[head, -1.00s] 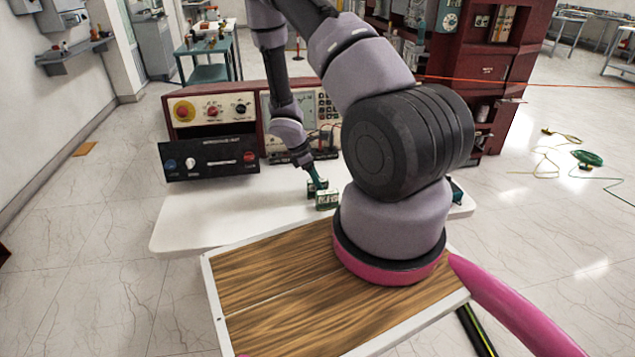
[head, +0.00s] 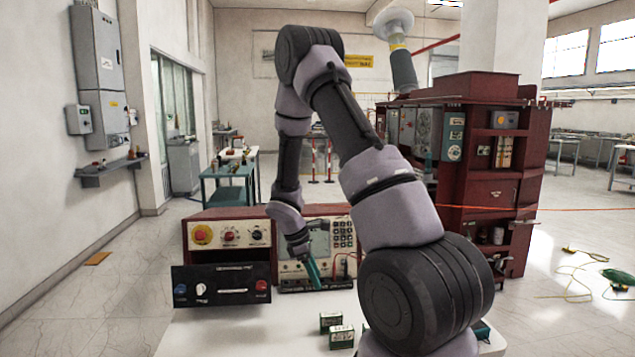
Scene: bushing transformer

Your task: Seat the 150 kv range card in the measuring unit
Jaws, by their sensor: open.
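Two small green-and-white box-like cards stand on the white table, a rear one (head: 330,321) and a front one (head: 342,337). Their labels are too small to read, so I cannot tell which is the 150 kv range card. The measuring unit (head: 320,212) appears to be the red-cased console behind them, with cream panels, a screen and a keypad. A black panel (head: 222,287) with knobs stands before its left part. My gripper (head: 314,276), with green fingers, points down in front of the console, above and behind the cards. It is open and seems empty.
The white table (head: 240,335) is clear left of the cards. My arm hides part of its right side and the console's right edge. A dark red cabinet (head: 495,190) stands behind at the right. Cables (head: 575,280) lie on the floor at the right.

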